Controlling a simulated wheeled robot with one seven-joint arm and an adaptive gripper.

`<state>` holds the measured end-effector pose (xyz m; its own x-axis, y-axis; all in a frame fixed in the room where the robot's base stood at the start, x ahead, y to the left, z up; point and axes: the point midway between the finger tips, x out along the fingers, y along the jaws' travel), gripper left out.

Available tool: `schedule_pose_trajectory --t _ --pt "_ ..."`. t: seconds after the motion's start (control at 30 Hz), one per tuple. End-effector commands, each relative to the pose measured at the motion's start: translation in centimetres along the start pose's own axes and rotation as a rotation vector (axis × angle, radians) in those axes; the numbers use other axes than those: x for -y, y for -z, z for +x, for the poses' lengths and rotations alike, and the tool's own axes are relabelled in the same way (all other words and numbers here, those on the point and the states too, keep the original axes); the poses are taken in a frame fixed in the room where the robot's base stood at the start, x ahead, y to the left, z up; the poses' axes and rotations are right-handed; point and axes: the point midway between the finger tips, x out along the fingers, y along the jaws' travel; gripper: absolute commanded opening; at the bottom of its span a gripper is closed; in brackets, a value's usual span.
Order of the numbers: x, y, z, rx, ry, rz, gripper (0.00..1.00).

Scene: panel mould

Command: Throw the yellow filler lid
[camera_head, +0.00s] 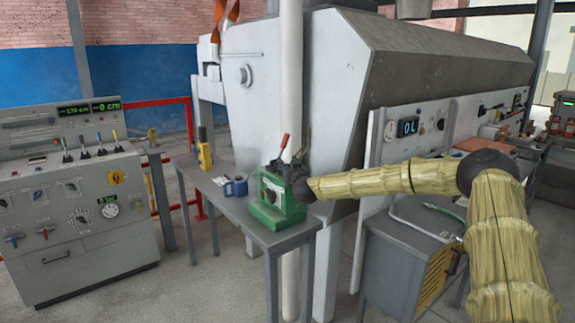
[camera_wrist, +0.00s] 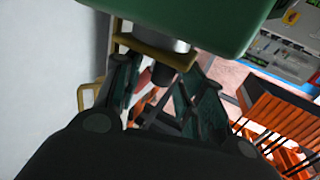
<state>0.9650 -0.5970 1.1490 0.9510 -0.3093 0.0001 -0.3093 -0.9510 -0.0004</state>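The green unit (camera_head: 277,203) with a red-tipped lever (camera_head: 285,142) stands on the grey table in the head view. Its green body (camera_wrist: 200,15) fills the top of the wrist view. Below it, a yellow flat piece, seemingly the filler lid (camera_wrist: 153,51), sits by a grey cylinder (camera_wrist: 155,30). My gripper (camera_wrist: 160,75) has its two fingers apart, one on each side of the lower part of the yellow piece. I cannot tell whether they touch it. In the head view my dark gripper (camera_head: 303,172) is right beside the green unit and partly hidden by it.
A white post (camera_head: 290,80) rises behind the green unit. A large grey machine (camera_head: 400,60) stands behind, and a control console (camera_head: 75,200) at left.

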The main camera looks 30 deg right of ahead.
Motion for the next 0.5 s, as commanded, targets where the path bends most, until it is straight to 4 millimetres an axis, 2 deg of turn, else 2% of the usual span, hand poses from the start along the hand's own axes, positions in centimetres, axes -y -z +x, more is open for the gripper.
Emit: schedule_pose_trajectory --t 0.43,0.47,0.5 --pt "-0.03 -0.08 0.66 0.001 0.0 0.0 0.4" --pt "-0.03 -0.09 0.66 0.001 0.0 0.0 0.38" --pt "-0.02 -0.08 0.66 0.001 0.0 0.0 0.31"
